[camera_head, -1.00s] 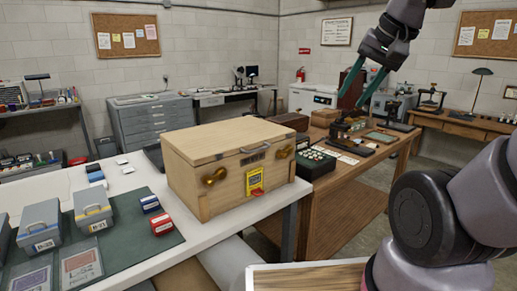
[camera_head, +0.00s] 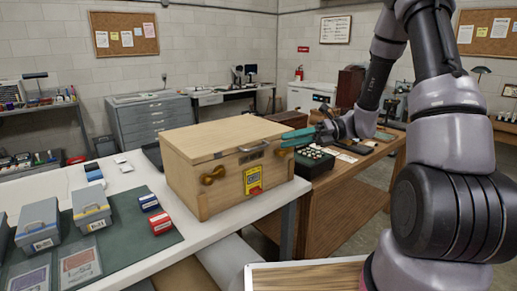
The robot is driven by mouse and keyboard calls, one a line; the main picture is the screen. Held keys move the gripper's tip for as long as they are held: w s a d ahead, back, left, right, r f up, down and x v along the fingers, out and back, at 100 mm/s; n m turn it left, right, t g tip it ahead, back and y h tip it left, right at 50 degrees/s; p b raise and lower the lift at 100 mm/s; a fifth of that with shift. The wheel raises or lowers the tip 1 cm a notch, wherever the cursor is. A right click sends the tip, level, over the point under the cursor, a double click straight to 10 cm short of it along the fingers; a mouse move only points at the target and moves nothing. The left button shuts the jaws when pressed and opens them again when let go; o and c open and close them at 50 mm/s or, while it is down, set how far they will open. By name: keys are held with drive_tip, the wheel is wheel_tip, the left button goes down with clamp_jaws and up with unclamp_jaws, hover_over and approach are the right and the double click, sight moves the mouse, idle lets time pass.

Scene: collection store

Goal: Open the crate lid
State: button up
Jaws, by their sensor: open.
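The wooden crate (camera_head: 215,184) stands on the white table, its lid (camera_head: 225,138) lying shut on top. A metal handle (camera_head: 251,148) sits on the lid's front edge. Two brass-coloured latches show on the front: the left latch (camera_head: 212,175) and the right latch (camera_head: 283,152). A yellow and red label (camera_head: 253,181) is between them. My gripper (camera_head: 284,139) has teal fingers and reaches in from the right, its tips close to the crate's right front corner, just above the right latch. It looks empty; I cannot tell whether the tips touch the crate.
Small red and blue boxes (camera_head: 160,222) and grey cases (camera_head: 90,209) stand on a green mat (camera_head: 125,240) left of the crate. A black tray of small items (camera_head: 314,161) lies on the wooden table (camera_head: 345,190) to the right. The white table's front edge (camera_head: 240,222) is clear.

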sight(259, 147)
drive_tip(key=w+d+f+m+t+y, duration=0.25)
drive_tip(key=w+f+m+t, duration=0.35)
drive_tip(key=m, duration=0.3)
drive_tip(key=shift+g+y, duration=0.45)
drive_tip(key=shift+g, duration=0.05)
drive_tip(key=x, duration=1.1)
drive_tip(key=shift+s+a+f, duration=0.2)
drive_tip(key=shift+a+f, duration=0.1)
drive_tip(key=shift+f, duration=0.1)
clamp_jaws()
